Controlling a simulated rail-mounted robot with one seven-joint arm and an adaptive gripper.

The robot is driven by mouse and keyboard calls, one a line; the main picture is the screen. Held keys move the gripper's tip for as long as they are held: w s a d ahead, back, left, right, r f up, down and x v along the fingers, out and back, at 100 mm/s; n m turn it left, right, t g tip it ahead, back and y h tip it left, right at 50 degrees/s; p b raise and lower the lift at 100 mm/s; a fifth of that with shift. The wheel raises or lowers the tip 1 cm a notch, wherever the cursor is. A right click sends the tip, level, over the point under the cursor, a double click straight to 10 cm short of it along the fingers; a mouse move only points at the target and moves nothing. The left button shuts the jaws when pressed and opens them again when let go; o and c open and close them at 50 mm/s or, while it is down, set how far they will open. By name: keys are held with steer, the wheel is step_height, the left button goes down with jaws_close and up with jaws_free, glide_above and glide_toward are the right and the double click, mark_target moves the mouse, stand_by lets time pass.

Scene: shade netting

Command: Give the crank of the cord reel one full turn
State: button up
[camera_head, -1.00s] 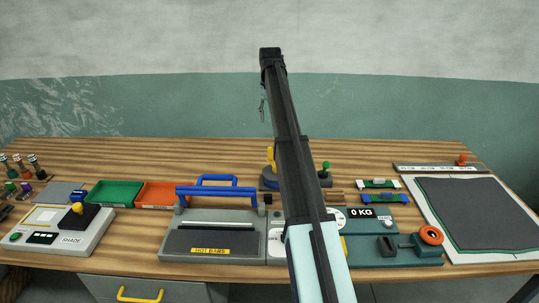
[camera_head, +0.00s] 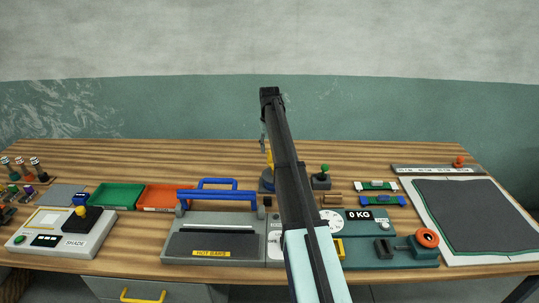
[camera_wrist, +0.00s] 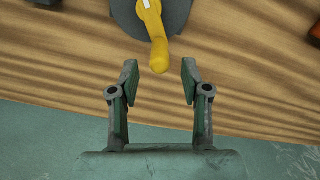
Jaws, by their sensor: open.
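The cord reel is a dark grey round body (camera_wrist: 180,14) at the top of the wrist view, with a yellow crank handle (camera_wrist: 155,40) pointing down in the picture toward my gripper. My gripper (camera_wrist: 160,76) is open and empty. The rounded end of the handle lies just before the gap between its two fingers, and I cannot tell how far above or below it is. In the head view the reel (camera_head: 266,184) and its yellow handle (camera_head: 269,158) stand at the middle back of the bench, partly hidden by my arm.
A small device with a green knob (camera_head: 325,168) stands right of the reel. The hot bar sealer with its blue handle (camera_head: 217,195) is in front to the left, and a scale (camera_head: 373,240) is in front to the right. The bench behind the reel is clear.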

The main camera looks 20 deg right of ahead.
mark_target(269, 157)
steer(key=shift+f+p, duration=0.55)
steer(key=shift+f, duration=2.1)
steer(key=shift+c, duration=0.3)
jaws_close()
